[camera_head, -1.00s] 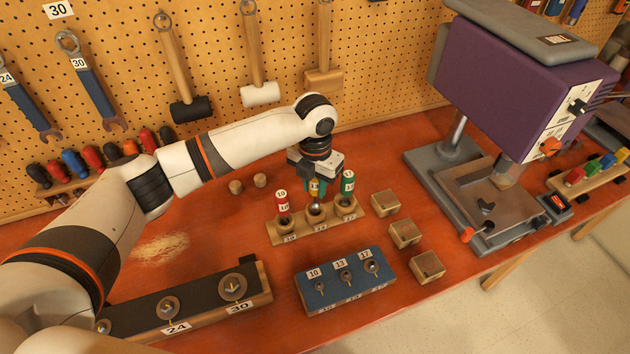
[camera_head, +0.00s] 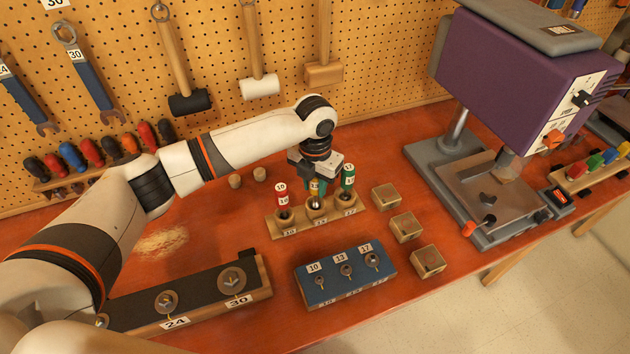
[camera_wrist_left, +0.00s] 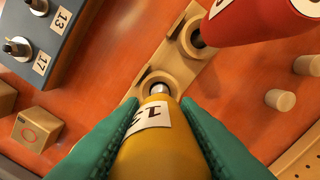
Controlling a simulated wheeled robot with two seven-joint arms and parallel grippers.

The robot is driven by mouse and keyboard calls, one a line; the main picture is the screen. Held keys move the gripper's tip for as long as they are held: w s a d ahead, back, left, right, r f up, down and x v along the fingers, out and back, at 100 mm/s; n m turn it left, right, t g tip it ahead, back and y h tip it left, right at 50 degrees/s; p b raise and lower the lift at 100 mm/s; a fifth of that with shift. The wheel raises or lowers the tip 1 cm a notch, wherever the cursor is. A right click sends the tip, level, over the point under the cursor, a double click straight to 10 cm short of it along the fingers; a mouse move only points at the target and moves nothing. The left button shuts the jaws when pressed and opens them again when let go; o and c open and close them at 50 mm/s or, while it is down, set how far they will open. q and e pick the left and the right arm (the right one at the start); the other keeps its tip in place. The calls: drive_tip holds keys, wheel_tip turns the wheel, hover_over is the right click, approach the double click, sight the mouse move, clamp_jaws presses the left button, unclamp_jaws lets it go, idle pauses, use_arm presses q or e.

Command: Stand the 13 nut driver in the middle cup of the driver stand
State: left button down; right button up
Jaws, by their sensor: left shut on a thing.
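My left gripper (camera_head: 315,183) is shut on the yellow 13 nut driver (camera_head: 314,193), which is held upright over the middle cup of the wooden driver stand (camera_head: 305,226). In the left wrist view the yellow handle (camera_wrist_left: 160,150) sits between the green fingers, with its label facing up. Its metal shaft meets the mouth of the middle cup; how deep it reaches, I cannot tell. The red 10 driver (camera_head: 282,199) stands in the left cup, and the green 17 driver (camera_head: 348,179) in the right cup. My right gripper is not in view.
A blue block (camera_head: 345,285) labelled 10, 13 and 17 lies in front of the stand. Several small wooden blocks (camera_head: 405,226) sit to its right, beside the purple drill press (camera_head: 515,75). A dark rack (camera_head: 200,295) labelled 24 and 30 lies at front left.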

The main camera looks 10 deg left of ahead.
use_arm(q)
drive_tip(key=shift+f, duration=0.7)
drive_tip(key=c, duration=1)
unclamp_jaws()
drive_tip(key=shift+r, duration=0.15)
wheel_tip(320, 180, up, 7)
drive_tip(key=p, duration=0.6)
drive_tip(key=shift+r, duration=0.15)
drive_tip(key=shift+r+p, duration=1)
drive_tip(key=shift+r, duration=0.25)
